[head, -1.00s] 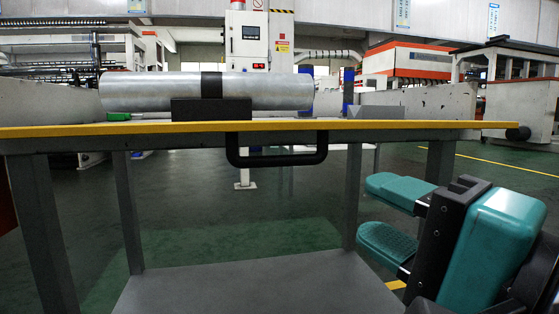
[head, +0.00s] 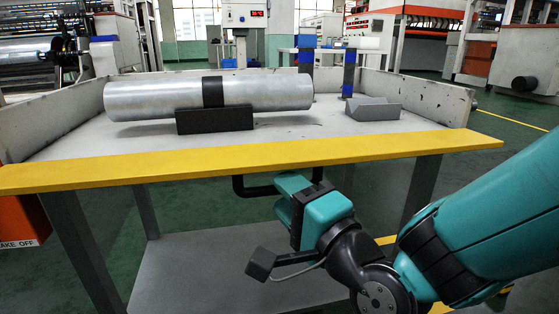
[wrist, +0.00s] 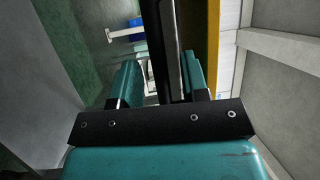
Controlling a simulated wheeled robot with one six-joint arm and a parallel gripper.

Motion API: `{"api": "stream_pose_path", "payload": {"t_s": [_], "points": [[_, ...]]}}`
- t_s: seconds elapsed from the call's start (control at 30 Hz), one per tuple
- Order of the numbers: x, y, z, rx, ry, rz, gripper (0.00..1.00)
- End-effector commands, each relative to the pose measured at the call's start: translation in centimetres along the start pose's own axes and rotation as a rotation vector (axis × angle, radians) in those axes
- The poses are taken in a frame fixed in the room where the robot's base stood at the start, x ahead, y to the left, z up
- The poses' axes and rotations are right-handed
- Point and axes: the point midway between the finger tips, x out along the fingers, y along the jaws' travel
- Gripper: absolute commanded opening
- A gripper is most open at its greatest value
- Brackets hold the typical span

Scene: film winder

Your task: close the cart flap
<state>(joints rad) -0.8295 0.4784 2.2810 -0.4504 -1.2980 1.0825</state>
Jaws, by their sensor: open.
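The cart (head: 75,144) stands in front of me, with raised walls at its left, back and right. Its front flap (head: 250,157), a yellow strip along the front edge, lies low and level and leaves the front open. A black handle (head: 240,189) hangs below the flap. My gripper (head: 284,192) is open at the handle's right part. In the wrist view the dark handle bar (wrist: 163,40) passes between the two parted fingers, with the yellow strip (wrist: 213,45) to its right. Contact with the fingers cannot be told.
A silver roll (head: 150,97) rests on a black cradle (head: 215,119) on the cart. A grey lower shelf (head: 200,275) and the cart's legs are below the flap. An orange box (head: 20,222) is at the left.

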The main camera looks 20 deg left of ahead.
Motion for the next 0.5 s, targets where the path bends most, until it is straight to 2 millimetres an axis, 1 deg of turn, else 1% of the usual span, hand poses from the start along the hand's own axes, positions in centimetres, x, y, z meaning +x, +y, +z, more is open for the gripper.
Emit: {"api": "stream_pose_path", "payload": {"t_s": [0.03,0.2,0.5], "points": [[0.7,-0.6,0.0,0.000,-0.001,0.001,0.41],[1.9,-0.2,0.0,0.000,0.000,0.001,0.41],[2.3,0.1,0.0,0.000,0.000,0.000,0.41]]}}
